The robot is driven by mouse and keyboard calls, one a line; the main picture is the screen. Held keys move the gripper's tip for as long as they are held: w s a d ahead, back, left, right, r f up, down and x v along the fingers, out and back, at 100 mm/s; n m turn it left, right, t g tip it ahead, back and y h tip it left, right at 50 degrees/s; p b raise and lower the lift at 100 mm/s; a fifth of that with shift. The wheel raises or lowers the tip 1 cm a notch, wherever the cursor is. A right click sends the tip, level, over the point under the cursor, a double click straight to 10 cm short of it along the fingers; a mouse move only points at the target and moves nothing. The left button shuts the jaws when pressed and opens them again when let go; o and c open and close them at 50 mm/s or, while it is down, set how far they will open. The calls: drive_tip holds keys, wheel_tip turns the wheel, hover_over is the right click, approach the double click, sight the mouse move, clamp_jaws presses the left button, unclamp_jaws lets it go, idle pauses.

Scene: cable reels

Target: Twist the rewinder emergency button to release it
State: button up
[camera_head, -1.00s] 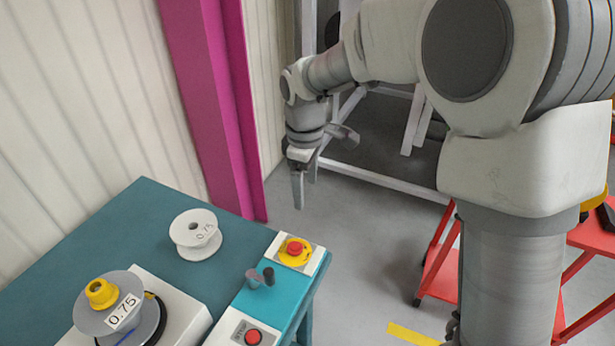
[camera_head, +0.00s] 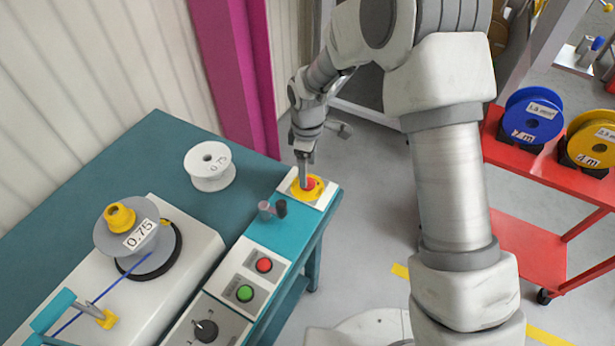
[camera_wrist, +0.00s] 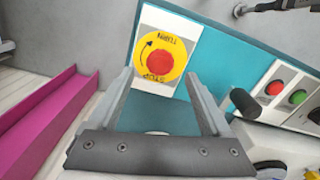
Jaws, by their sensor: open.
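The rewinder emergency button is a red knob (camera_wrist: 160,63) on a yellow disc with lettering and a curved arrow, on a white plate (camera_wrist: 192,35) at the panel's far end. In the head view the red button (camera_head: 310,182) is partly covered by my gripper (camera_head: 304,184). In the wrist view my gripper (camera_wrist: 163,78) is open, with one finger on either side of the button in the picture. Nothing is between the fingers that I can see held. I cannot tell whether the fingertips touch the button or its plate.
A small dark-knobbed lever (camera_head: 281,207) stands on the panel near the button. Red (camera_head: 264,265) and green (camera_head: 245,293) push buttons and a black dial (camera_head: 206,331) lie nearer. A white reel (camera_head: 209,166) and a grey reel (camera_head: 127,235) are to the left. A red cart (camera_head: 530,250) stands right.

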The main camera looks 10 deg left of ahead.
drive_tip(key=shift+f, duration=2.2)
drive_tip(key=shift+c, duration=0.3)
clamp_jaws()
drive_tip(key=shift+m, duration=0.3)
drive_tip(key=m+b, duration=0.2)
drive_tip(key=m, duration=0.1)
drive_tip(key=shift+f, duration=0.1)
drive_tip(key=shift+m+b, duration=0.8)
drive_tip(key=shift+m, duration=1.6)
